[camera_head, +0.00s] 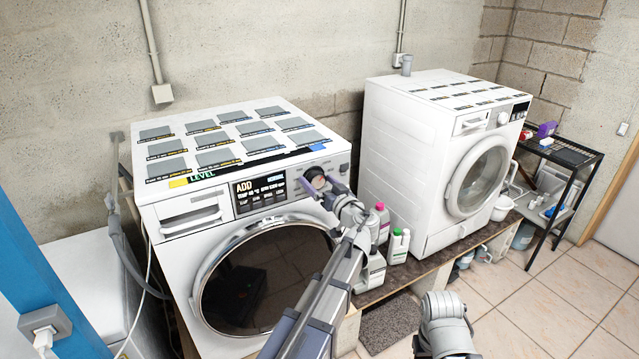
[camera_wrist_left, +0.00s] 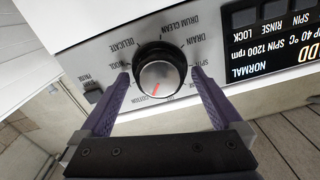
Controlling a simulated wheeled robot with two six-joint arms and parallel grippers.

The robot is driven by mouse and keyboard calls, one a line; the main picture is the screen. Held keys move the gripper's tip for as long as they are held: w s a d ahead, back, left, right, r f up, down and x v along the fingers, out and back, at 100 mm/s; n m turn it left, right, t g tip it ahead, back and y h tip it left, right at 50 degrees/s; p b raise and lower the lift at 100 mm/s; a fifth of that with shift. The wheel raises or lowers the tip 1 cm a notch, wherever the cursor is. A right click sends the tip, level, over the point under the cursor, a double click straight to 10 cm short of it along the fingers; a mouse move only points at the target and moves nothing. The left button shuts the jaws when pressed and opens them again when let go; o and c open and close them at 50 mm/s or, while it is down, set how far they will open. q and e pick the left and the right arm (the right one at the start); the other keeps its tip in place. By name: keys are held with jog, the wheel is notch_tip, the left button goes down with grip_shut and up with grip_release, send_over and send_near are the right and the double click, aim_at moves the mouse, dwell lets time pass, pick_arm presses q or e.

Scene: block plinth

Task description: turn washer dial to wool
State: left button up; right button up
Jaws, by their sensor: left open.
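The washer dial (camera_head: 316,177) is a round black knob with a silver face on the near washer's front panel. In the left wrist view the dial (camera_wrist_left: 161,72) has a red pointer mark at the face's lower edge, toward a partly readable label that looks like COTTON. The WOOL label (camera_wrist_left: 129,67) is left of the dial, beside DELICATE, and partly covered by a finger. My left gripper (camera_wrist_left: 160,77) is open, its two purple fingers on either side of the dial; I cannot tell whether they touch it. The left gripper (camera_head: 322,186) partly hides the dial in the head view.
The washer (camera_head: 180,245) has a display (camera_head: 260,192) beside the dial and a round door below. Bottles (camera_head: 398,245) stand on the plinth right of it. A second washer (camera_head: 420,150) and a black shelf (camera_head: 563,160) are farther right. Tiled floor lies open at lower right.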

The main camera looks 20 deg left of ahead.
pick_arm(q)
jog(key=c, duration=1.3)
jog(key=shift+c, duration=0.2)
jog(key=shift+m, duration=0.4)
jog(key=m, duration=0.7)
jog(key=shift+f+m, duration=0.1)
jog(key=shift+m, duration=0.2)
jog(key=m, duration=0.3)
jog(key=shift+d+m, duration=0.1)
jog(key=shift+m, duration=0.2)
jog(key=shift+f+m, duration=0.1)
jog(key=shift+m, duration=1.7)
